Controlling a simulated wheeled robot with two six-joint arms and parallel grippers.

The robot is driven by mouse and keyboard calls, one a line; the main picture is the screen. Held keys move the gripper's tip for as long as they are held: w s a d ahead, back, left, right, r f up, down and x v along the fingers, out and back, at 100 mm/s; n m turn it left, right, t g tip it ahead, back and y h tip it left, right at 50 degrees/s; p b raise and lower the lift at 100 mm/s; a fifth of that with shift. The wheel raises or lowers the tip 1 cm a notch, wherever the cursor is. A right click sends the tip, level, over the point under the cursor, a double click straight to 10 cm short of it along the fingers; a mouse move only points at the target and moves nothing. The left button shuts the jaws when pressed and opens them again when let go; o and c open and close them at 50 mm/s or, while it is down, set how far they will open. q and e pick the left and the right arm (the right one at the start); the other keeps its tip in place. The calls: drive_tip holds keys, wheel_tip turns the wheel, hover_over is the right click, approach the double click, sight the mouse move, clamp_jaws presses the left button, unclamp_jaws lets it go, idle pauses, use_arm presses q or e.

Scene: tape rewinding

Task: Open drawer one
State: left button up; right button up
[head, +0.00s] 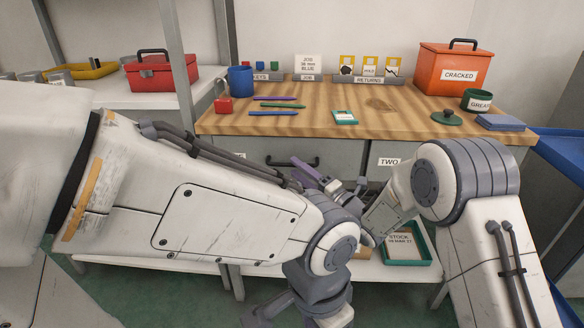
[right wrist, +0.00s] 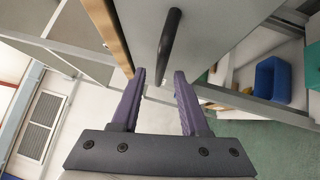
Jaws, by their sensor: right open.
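Drawer one (head: 262,150) is the left grey drawer under the wooden bench top, beside the drawer labelled TWO (head: 410,152). It looks shut, and its own label is mostly hidden by my left arm. Its dark bar handle (head: 292,163) shows just above that arm. My right gripper (head: 314,178), with purple fingers, is open close to the handle's right end. In the right wrist view, the dark handle (right wrist: 170,45) stands just beyond the open fingertips (right wrist: 160,76), roughly in line with the gap, and nothing is gripped.
The bench top (head: 385,118) carries pens, a blue mug (head: 241,80), and an orange CRACKED box (head: 452,70). A green STOCK tray (head: 408,262) sits on the lower shelf. My left arm crosses low in front of the drawers.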

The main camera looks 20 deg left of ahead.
drive_tip(key=shift+x, duration=1.5)
clamp_jaws()
drive_tip(key=shift+d, duration=0.1)
